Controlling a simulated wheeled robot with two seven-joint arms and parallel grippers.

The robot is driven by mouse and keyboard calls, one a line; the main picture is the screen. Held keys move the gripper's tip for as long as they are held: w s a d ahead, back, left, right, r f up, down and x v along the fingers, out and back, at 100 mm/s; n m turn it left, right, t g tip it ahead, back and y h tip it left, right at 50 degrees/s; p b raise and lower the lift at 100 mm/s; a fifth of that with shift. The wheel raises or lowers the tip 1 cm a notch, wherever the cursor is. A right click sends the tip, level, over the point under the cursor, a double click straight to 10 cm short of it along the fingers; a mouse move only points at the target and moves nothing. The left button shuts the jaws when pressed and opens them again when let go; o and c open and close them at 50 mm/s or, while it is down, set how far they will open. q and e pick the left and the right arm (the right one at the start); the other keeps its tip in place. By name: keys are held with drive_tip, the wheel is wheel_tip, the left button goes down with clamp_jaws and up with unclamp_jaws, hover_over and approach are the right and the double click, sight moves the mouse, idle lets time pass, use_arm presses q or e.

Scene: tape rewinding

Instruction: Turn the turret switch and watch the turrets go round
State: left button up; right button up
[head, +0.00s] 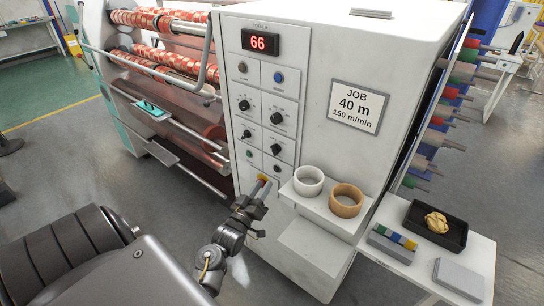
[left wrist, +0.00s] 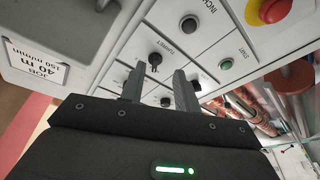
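The turret switch (head: 276,149) is a black knob on the machine's white control panel; in the left wrist view it is the knob (left wrist: 154,60) labelled TURRET. My left gripper (head: 263,185) is in front of the lower panel in the head view, close to the emergency stop. In the left wrist view the left gripper's two fingers (left wrist: 159,80) are apart and empty. The switch shows beyond the fingertips, within the gap, and appears untouched. Turret spindles with coloured cores (head: 450,95) stick out at the machine's right side. My right gripper is not in view.
The INCH button (left wrist: 188,25) and green START button (left wrist: 226,63) adjoin the switch. A ledge carries a white ring (head: 308,181) and a tan ring (head: 346,201). A side table (head: 388,282) holds a black tray.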

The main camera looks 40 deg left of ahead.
sight(275, 150)
use_arm(q)
drive_tip(key=shift+n+t+y, duration=0.6)
drive_tip(key=p+x, duration=0.1)
drive_tip(key=x, duration=0.2)
drive_tip(key=r+p+x, duration=0.1)
drive_tip(key=x, duration=0.3)
drive_tip(key=s+a+r+p+x, duration=0.1)
drive_tip(key=x, duration=0.3)
drive_tip(key=shift+w+a, duration=0.1)
drive_tip(key=shift+w, duration=0.15)
clamp_jaws()
